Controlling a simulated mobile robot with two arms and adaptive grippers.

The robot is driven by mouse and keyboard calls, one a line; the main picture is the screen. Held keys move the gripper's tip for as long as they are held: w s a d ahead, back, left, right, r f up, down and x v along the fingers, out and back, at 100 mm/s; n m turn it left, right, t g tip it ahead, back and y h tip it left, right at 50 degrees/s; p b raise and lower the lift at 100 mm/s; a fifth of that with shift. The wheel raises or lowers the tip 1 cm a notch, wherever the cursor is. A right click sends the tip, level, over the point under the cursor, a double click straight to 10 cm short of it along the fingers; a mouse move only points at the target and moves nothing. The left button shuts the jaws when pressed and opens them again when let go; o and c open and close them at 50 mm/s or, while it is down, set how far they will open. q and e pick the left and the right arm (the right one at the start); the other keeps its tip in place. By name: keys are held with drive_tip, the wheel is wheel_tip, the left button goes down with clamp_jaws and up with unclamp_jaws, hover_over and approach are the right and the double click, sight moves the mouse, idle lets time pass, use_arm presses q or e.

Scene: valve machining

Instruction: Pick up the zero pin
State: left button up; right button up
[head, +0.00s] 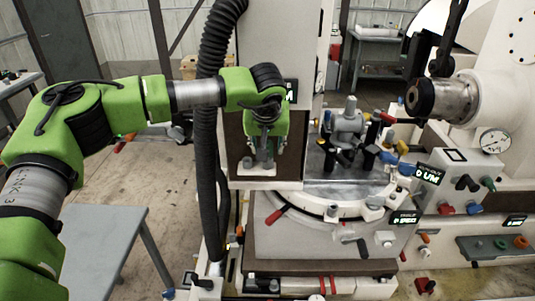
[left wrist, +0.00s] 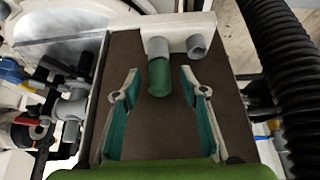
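A green cylindrical pin with a grey end, which looks like the zero pin (left wrist: 159,78), shows in the left wrist view against a brown panel (left wrist: 155,130), at a pale holder bar (left wrist: 185,24). My left gripper (left wrist: 159,88) is open, with its two teal-padded fingers on either side of the pin's line; I see no contact. How deep the pin lies between the fingertips I cannot tell. In the head view my left gripper (head: 262,160) points down in front of the brown panel (head: 236,135), and the pin is hard to make out. My right gripper is not in view.
A grey ring-shaped part (left wrist: 197,46) sits beside the pin on the bar. A black corrugated hose (head: 207,130) runs close to the left of the panel. A fixture with a valve-like part (head: 347,130) stands on the round machine table at right. A spindle (head: 440,97) is farther right.

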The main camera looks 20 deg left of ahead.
use_arm(q)
clamp_jaws()
drive_tip(key=shift+r, duration=0.15)
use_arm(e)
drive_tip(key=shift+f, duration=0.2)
